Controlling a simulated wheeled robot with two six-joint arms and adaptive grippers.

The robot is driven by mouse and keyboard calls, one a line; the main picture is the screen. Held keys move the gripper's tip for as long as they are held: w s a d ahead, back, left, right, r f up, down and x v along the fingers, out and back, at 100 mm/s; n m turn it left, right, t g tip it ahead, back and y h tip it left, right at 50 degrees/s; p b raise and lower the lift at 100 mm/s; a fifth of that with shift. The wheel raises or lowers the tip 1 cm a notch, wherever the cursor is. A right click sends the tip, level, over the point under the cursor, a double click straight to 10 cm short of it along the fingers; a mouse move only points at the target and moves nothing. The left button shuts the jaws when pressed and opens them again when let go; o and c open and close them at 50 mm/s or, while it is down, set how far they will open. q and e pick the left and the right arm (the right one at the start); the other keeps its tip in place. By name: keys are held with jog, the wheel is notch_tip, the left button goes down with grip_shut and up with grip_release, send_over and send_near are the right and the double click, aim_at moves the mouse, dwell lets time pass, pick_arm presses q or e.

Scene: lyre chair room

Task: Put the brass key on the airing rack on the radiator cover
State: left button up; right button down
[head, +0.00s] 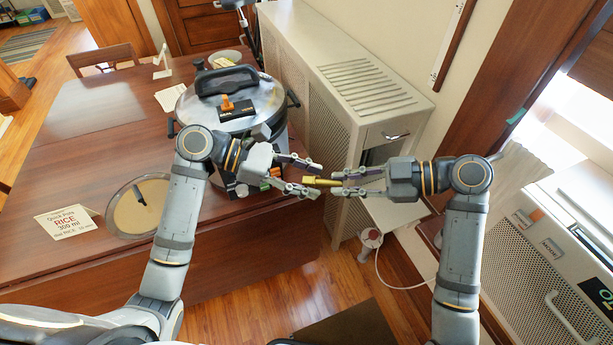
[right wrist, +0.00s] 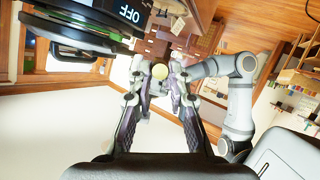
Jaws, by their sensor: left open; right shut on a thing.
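The brass key (head: 322,181) shows as a small gold piece between my two grippers in the head view. My right gripper (head: 338,184) is shut on its right end. My left gripper (head: 316,180) is open, with its fingers on either side of the key's left end and apart from it. In the right wrist view a round yellow end (right wrist: 160,72) shows at the fingertips. The white radiator cover (head: 300,42) stands along the wall behind, with slats (head: 362,84) on its top. I cannot tell whether these slats are the airing rack.
A large lidded cooker (head: 232,98) stands on the wooden table (head: 95,150), close to my left arm. A round dish (head: 117,221) and a rice card (head: 65,222) are at the left. A white cable (head: 395,284) runs near the floor below my right arm.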

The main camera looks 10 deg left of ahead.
pick_arm(q)
grip_shut()
pick_arm(e)
jog(key=c, duration=1.2)
grip_release()
jog(key=shift+o, duration=0.2)
